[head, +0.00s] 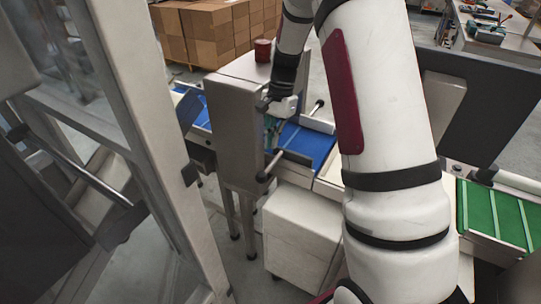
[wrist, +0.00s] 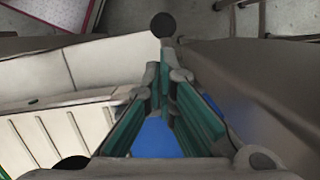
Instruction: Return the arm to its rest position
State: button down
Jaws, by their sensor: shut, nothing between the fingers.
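My gripper (head: 270,142) is beside the right face of that cabinet, above the blue conveyor belt (head: 312,142). In the wrist view my gripper (wrist: 165,68) shows its teal finger pads, which meet at the far end with nothing between them. The blue belt (wrist: 156,140) shows below, between the fingers.
The grey metal cabinet (head: 233,140) stands close at the gripper's left, with a red can (head: 262,50) on top. Dark knobbed bars (head: 283,165) stick out near the belt. A steel frame (head: 125,110) stands at left. A green belt (head: 490,213) is at right, cardboard boxes (head: 205,32) behind.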

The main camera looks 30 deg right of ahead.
jog(key=shift+v, duration=1.95)
